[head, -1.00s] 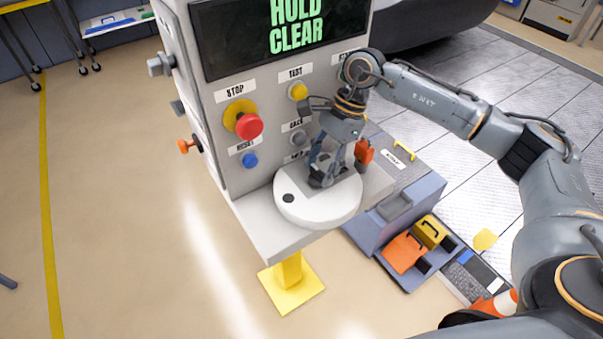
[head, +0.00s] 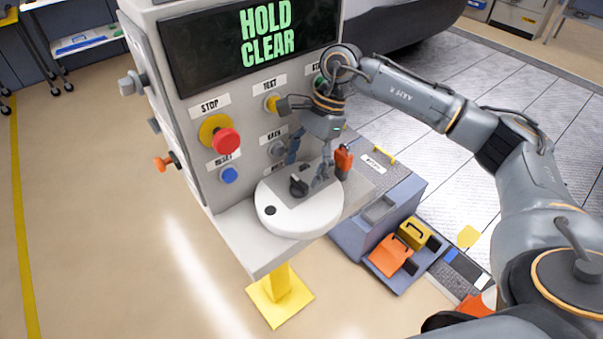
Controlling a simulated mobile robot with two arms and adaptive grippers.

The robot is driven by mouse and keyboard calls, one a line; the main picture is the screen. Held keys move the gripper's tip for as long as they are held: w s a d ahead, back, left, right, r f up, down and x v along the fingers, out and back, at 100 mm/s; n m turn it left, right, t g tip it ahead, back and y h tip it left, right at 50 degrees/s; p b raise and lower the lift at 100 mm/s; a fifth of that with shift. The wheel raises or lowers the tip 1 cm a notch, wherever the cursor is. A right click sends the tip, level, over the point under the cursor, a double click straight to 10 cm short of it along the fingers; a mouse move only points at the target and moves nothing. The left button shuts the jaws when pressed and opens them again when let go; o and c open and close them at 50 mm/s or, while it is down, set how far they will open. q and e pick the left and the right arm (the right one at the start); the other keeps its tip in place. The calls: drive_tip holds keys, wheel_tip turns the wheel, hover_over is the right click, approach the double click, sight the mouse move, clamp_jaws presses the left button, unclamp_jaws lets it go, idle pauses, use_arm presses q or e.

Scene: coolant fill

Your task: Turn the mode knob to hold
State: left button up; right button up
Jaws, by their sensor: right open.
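The black mode knob (head: 298,187) stands on a white round base (head: 320,216) on the console's ledge. My right gripper (head: 306,172) is over the base from above with its fingers spread. It is open and empty, with its fingertips at and just above the knob, which shows clear between them. I cannot tell whether a finger still touches it. The screen (head: 205,58) above reads HOLD CLEAR in green. The knob's position marks are not legible here. My left gripper is not in view.
The console front carries a red stop button (head: 226,141), a blue reset button (head: 228,174) and a yellow test button (head: 272,104). A small orange-red object (head: 343,161) stands right of my gripper.

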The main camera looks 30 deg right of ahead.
drive_tip(key=v, duration=0.9)
drive_tip(key=shift+r, duration=0.25)
drive_tip(key=shift+d, duration=0.1)
